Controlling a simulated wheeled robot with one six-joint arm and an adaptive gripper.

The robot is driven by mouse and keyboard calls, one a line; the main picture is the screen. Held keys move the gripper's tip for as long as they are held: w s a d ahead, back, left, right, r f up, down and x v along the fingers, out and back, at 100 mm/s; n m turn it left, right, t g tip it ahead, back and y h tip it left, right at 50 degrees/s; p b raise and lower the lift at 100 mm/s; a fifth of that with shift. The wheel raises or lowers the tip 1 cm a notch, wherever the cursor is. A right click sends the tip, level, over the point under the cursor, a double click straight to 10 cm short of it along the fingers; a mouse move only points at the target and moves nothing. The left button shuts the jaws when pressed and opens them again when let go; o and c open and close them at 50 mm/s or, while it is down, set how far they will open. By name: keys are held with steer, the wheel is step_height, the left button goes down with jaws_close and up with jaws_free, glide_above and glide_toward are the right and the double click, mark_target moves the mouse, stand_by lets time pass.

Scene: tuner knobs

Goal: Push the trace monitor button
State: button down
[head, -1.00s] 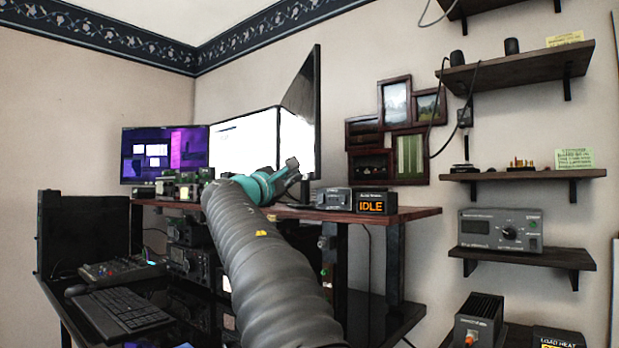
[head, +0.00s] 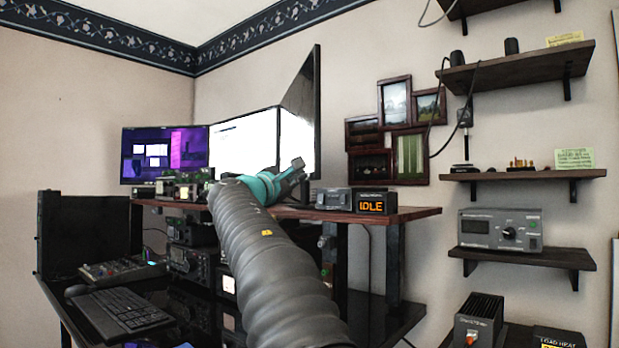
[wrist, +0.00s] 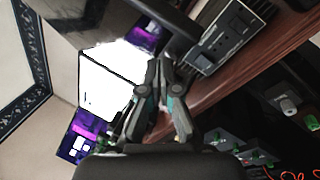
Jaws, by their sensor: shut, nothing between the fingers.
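An orange IDLE display box (head: 371,202) sits near the right end of the raised wooden shelf. A grey box (head: 334,198) with a dark front stands just left of it; its label is too small to read. A grey box with a dark square on its face also shows on the shelf edge in the wrist view (wrist: 232,30). I cannot tell which control is the trace monitor button.
The wooden shelf (head: 415,212) stands above a dark desk with a keyboard (head: 120,311) and mixer (head: 122,268). Several small radio units crowd the shelf's left part. A tall monitor (head: 313,110) rises behind my gripper. Wall shelves stand at right.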

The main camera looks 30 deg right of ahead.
steer(key=shift+d, duration=0.15)
stand_by(0.4)
steer(key=shift+w+a, duration=0.2)
steer(key=shift+a, duration=0.65)
steer(key=a, duration=0.2)
steer(key=w+a+p, duration=0.1)
steer(key=a, duration=0.2)
steer(key=shift+w+a+p, duration=0.3)
steer(key=shift+a+p, duration=0.05)
